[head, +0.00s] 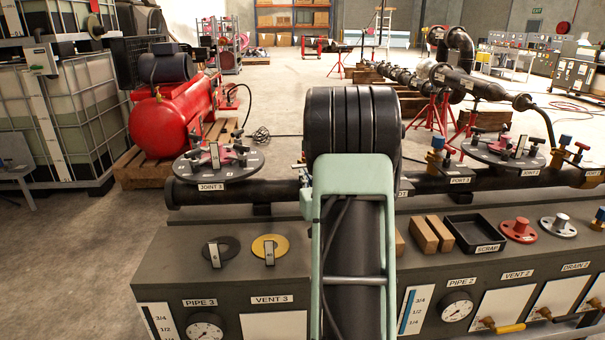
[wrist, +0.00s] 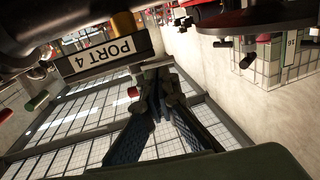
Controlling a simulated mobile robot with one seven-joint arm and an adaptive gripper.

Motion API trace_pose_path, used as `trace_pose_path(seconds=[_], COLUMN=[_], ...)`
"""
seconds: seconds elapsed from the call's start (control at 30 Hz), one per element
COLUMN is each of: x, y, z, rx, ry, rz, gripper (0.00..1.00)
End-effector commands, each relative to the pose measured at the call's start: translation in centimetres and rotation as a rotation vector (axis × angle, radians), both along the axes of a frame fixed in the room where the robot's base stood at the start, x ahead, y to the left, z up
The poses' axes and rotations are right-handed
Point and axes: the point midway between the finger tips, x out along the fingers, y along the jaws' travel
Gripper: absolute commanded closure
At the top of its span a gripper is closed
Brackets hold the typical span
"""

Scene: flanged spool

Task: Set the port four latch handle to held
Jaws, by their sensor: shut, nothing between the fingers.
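In the wrist view the PORT 4 label (wrist: 106,55) is a tilted white plate at upper left, under a dark pipe (wrist: 50,22). A brass-coloured fitting (wrist: 124,23) sits just above the label. A small red knob (wrist: 133,92) shows below the label, left of the fingertips. I cannot tell which part is the port four latch handle or how it is set. My gripper (wrist: 163,88) is shut and empty, with its dark fingertips close below and right of the label. In the head view my arm hides the gripper.
In the head view a dark bench (head: 190,268) carries a JOINT 3 flange (head: 218,167), wooden blocks (head: 430,234), a black SCRAP tray (head: 475,234) and a red flanged part (head: 518,228). A red compressor (head: 160,122) stands at left. Open floor lies behind.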

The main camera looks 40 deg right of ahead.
Motion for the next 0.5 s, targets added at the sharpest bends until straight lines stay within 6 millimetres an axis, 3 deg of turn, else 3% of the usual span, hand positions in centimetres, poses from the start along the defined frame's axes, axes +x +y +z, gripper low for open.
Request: trace_pose_path(seconds=[0.2, 0.5], x=[2.3, 2.9], y=[-0.9, -1.2], z=[-0.1, 0.0], rx=[-0.002, -0.001], ry=[0.001, 0.000], rz=[0.000, 0.000], gripper=[1.00, 1.00])
